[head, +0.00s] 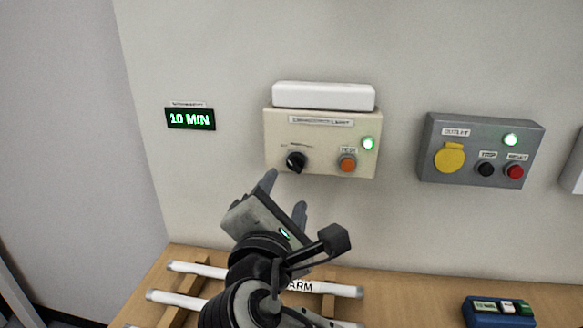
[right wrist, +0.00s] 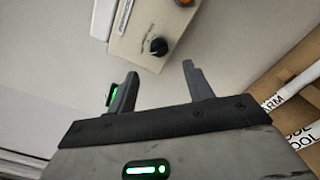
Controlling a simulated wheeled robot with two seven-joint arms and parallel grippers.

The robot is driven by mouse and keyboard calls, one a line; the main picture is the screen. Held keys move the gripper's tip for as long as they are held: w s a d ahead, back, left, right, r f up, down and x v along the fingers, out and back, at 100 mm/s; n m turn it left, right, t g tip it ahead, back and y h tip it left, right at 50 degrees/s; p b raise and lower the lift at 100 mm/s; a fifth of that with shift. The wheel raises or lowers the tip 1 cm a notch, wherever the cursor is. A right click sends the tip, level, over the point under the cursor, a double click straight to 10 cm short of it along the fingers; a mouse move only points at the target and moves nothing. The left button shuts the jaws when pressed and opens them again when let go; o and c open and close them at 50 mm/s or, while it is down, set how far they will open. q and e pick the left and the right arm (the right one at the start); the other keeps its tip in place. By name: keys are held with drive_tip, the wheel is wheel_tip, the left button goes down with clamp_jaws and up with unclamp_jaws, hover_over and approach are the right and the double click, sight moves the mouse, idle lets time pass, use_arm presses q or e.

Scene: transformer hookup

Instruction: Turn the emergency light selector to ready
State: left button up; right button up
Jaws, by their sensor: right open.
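The emergency light unit (head: 322,137) is a beige wall box with a white lamp bar (head: 323,96) on top. Its black selector knob (head: 296,162) is at the lower left of the face, and its pointer mark is too small to read. An orange button (head: 348,164) and a lit green lamp (head: 368,143) are on the right. My right gripper (head: 284,193) is open and empty, below the knob and apart from it. In the right wrist view, the knob (right wrist: 158,46) lies beyond the gap between the open fingers (right wrist: 160,80). My left gripper is not in view.
A display (head: 190,118) reading "10 MIN" hangs at left. A grey outlet box (head: 480,151) with a yellow cover and black and red buttons is at right. Below, a wooden bench (head: 405,290) carries white tubes (head: 190,297) and a small blue device (head: 498,312).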

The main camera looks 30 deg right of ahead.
sight(293, 168)
drive_tip(key=x, duration=0.8)
drive_tip(key=shift+w+d+p, duration=0.1)
drive_tip(key=shift+w+p, duration=0.1)
drive_tip(key=shift+p, duration=0.15)
drive_tip(key=c, duration=1)
